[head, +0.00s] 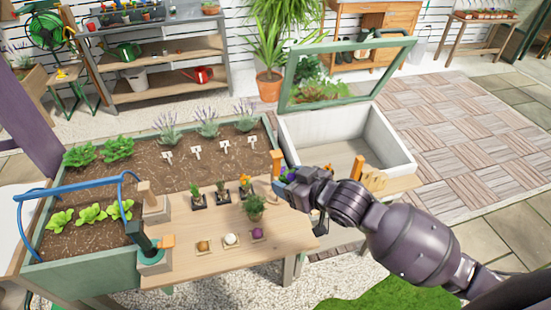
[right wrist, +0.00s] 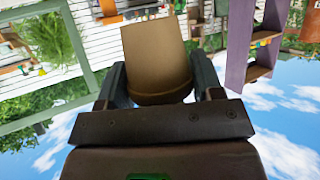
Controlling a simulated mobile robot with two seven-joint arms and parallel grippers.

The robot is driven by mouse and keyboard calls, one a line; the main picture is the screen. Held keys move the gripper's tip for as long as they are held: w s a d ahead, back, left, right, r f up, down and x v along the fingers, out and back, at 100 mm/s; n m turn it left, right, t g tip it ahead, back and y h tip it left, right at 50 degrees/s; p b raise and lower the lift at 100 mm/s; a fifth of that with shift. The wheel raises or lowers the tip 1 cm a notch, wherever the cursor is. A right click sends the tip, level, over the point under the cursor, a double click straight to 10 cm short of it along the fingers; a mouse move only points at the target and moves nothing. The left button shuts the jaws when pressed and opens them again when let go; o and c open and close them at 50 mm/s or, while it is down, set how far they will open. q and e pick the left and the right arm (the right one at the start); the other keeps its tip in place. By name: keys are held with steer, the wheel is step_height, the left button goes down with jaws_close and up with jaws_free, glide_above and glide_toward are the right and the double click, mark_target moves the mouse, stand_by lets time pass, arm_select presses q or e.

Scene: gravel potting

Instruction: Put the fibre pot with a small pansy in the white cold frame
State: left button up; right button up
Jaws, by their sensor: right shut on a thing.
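My right gripper (head: 283,182) is at the right end of the wooden table, beside the front left corner of the white cold frame (head: 392,137). In the right wrist view, its two fingers (right wrist: 158,92) are shut on the plain tan fibre pot (right wrist: 156,58). In the head view the pot (head: 277,160) seems to show as a small tan-orange patch at the fingertips. I cannot make out the pansy in either view. The cold frame's green-edged glass lid (head: 345,70) is raised, and its floor looks empty. My left gripper is not in view.
Several small potted plants (head: 222,192) and three small saucers with round items (head: 231,240) occupy the table (head: 200,262). A planter bed (head: 150,178) lies behind it. The raised lid stands over the frame's back edge; its front is open.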

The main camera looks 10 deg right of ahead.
steer(key=shift+d, duration=0.2)
steer(key=shift+d+m+t+h, duration=0.3)
steer(key=shift+d+m+h, duration=0.05)
steer(key=shift+m+h, duration=0.15)
steer(key=s+d+r+m+t+h, duration=0.1)
steer(key=d+r+m+h, duration=0.4)
steer(key=shift+s+d+h, duration=0.2)
steer(key=shift+s+h, duration=0.1)
steer(key=shift+s, duration=0.05)
steer(key=shift+r, duration=0.1)
